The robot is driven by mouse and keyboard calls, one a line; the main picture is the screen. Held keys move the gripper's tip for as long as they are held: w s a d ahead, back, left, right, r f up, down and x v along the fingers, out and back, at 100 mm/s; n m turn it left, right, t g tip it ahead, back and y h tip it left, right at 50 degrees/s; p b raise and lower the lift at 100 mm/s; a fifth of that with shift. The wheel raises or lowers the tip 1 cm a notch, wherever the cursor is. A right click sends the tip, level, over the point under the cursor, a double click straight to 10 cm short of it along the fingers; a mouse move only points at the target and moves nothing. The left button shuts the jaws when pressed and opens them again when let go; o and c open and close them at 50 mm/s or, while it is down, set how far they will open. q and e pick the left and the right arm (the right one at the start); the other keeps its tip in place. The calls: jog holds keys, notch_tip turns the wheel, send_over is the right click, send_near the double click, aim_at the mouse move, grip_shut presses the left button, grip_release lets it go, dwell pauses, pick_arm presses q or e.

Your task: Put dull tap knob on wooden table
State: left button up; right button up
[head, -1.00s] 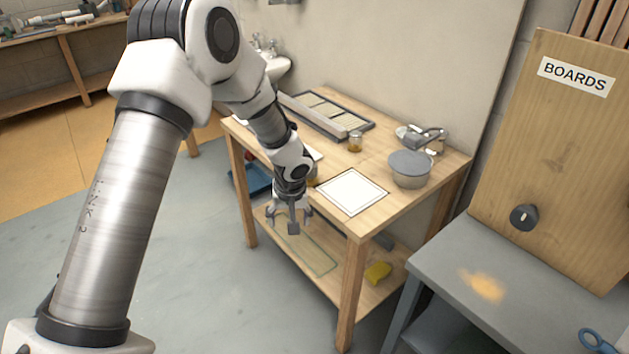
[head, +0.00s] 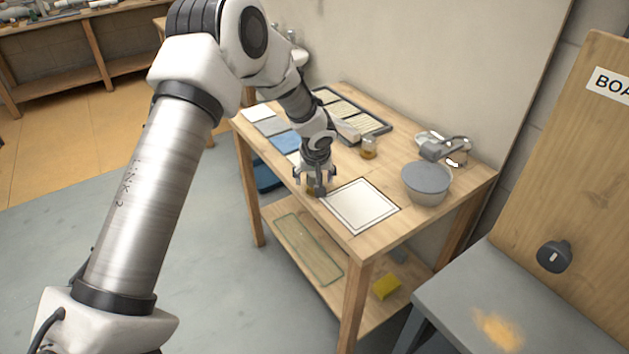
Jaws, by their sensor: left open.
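The wooden table (head: 410,228) stands right of centre, with a lower shelf. My left gripper (head: 317,190) is open over its left front edge, beside a white bordered sheet (head: 360,206). A small grey piece shows between and below its fingers; I cannot tell whether it is part of the gripper or a knob. A brownish thing, perhaps a jar, is partly hidden behind the fingers. I cannot pick out the dull tap knob for certain. A metal tap (head: 440,147) lies at the table's back right. My right gripper is out of view.
A lidded grey tub (head: 426,183) and a small amber jar (head: 368,148) stand on the table. A slatted tray (head: 350,112) lies at the back. A yellow sponge (head: 386,286) is on the shelf. A grey bench (head: 470,310) and wooden board with black knob (head: 554,256) are at right.

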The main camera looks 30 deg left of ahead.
pick_arm(q)
jog(key=shift+s+r, duration=0.1)
jog(key=shift+c, duration=1)
grip_shut()
